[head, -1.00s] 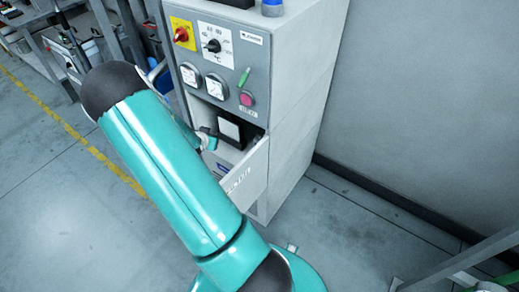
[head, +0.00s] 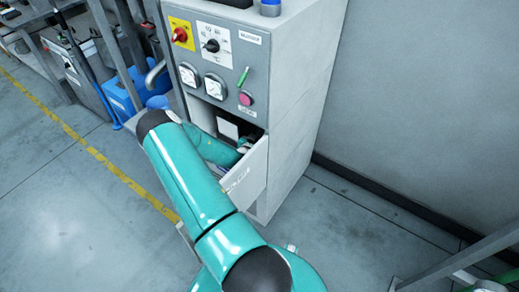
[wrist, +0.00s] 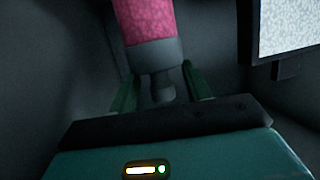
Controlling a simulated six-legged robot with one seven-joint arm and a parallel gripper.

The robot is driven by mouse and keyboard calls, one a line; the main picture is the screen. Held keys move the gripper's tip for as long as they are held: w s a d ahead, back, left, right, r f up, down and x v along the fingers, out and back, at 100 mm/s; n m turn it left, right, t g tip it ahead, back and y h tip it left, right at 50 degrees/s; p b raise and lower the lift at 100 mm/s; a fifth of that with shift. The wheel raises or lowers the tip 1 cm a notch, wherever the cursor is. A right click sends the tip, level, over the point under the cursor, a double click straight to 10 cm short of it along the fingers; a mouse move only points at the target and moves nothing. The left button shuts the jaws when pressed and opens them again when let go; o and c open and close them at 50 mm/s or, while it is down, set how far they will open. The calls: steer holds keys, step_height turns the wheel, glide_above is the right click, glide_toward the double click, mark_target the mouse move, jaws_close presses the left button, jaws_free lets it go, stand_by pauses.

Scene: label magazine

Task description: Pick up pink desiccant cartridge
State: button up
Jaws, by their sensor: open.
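The pink desiccant cartridge (wrist: 150,25) shows in the wrist view at the top centre, with a grey collar and a narrow grey neck at its near end. My gripper (wrist: 160,80) is open, with its two green fingers on either side of the collar and neck. I cannot tell whether either finger touches it. In the head view my gripper is inside the cabinet opening (head: 205,110), mostly hidden by my own arm and the door. The cartridge is not visible in the head view.
The grey cabinet (head: 290,90) has an open, tilted door (head: 248,175) beside my arm. A pale speckled panel (wrist: 285,25) stands right of the cartridge in the dark interior. Blue containers (head: 120,98) stand left of the cabinet.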

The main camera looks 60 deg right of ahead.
steer(key=shift+x, duration=1.1)
steer(key=shift+c, duration=0.2)
jaws_close()
steer(key=shift+f, duration=0.1)
